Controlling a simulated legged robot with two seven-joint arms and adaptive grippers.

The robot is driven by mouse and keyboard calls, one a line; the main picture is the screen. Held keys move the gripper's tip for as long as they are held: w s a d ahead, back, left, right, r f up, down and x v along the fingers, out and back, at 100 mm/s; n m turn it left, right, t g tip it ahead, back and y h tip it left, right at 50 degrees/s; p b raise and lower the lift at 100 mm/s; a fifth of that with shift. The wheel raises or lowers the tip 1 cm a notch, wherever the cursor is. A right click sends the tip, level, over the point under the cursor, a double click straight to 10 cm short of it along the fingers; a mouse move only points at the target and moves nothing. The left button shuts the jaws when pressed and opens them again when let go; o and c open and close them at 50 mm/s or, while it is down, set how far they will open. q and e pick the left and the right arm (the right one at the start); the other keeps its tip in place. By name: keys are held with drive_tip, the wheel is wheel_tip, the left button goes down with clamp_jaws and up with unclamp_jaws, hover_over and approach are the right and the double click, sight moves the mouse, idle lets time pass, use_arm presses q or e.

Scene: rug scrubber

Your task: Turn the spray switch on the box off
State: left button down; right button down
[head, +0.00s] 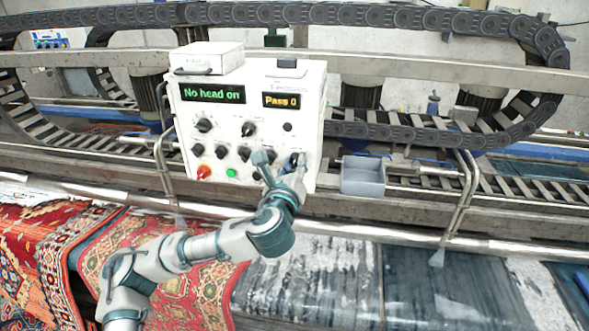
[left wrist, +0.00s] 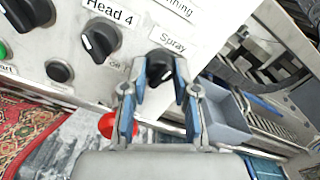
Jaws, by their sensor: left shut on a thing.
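The white control box (head: 247,120) stands in the middle of the head view. Its displays read "No head on" and "Pass 0". In the left wrist view, the black spray switch (left wrist: 160,66) sits on its panel below a "Spray" label (left wrist: 173,43). My left gripper (left wrist: 160,77) has one finger on each side of this knob and is shut on it. In the head view, my left gripper (head: 279,166) is at the lower right of the panel and partly hides the knobs there. Which way the spray switch points is hard to tell. My right gripper is not in view.
The Head 4 knob (left wrist: 100,39) is left of the spray switch. A red button (left wrist: 106,125) is partly behind my left finger. A grey open bin (head: 363,176) hangs right of the box. Metal rails and patterned rugs (head: 190,285) lie in front.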

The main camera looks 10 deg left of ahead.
use_arm(q)
drive_tip(key=n, duration=0.3)
drive_tip(key=n+b, duration=0.1)
drive_tip(key=n, duration=0.2)
drive_tip(key=shift+d+f, duration=0.1)
drive_tip(key=shift+f, duration=0.1)
drive_tip(key=shift+n+b, duration=0.55)
drive_tip(key=shift+n, duration=1.65)
drive_tip(key=c, duration=0.9)
unclamp_jaws()
drive_tip(key=shift+r, duration=0.1)
